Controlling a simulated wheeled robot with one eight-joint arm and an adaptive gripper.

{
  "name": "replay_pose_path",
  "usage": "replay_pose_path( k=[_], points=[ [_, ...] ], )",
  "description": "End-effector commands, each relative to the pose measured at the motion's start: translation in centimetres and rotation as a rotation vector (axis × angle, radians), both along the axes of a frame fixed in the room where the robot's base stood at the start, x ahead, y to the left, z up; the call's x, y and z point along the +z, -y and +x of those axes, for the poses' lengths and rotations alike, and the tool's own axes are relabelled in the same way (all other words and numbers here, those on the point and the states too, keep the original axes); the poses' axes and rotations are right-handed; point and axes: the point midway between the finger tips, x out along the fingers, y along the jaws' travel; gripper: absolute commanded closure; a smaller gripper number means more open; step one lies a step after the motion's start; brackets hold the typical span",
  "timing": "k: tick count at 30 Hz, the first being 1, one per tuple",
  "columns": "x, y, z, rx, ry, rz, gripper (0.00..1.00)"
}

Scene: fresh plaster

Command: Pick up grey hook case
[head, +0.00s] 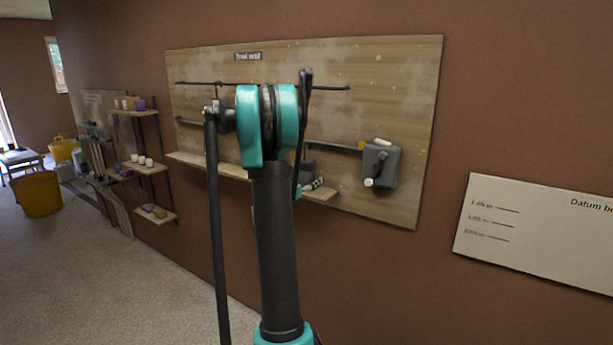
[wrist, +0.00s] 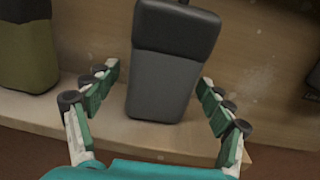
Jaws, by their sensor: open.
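A grey case (wrist: 168,85) with a darker upper part stands on the pale wooden shelf (wrist: 100,135) in the wrist view, upright and slightly slanted in the picture. It appears to be the grey hook case. My gripper (wrist: 157,80) is open, with one green-padded finger on each side of the case and visible gaps between. The case's lower end shows on the shelf. In the head view the dark grey case (head: 308,168) is partly hidden beside my arm, and my gripper (head: 314,185) is small at the shelf.
An olive and black case (wrist: 28,60) stands to the left on the shelf in the wrist view. A dark object shows at the right edge. In the head view, a grey box (head: 381,163) hangs on the wooden tool board (head: 400,80), right of my gripper, and dark rails (head: 200,83) cross it.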

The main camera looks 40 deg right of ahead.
Motion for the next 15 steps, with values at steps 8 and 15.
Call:
replay_pose_path(
  k=[8,15],
  points=[
    [0.00,0.18,0.07,0.001,0.000,0.000,0.25],
    [0.01,0.16,0.06,0.001,0.000,0.000,0.55]
  ],
)
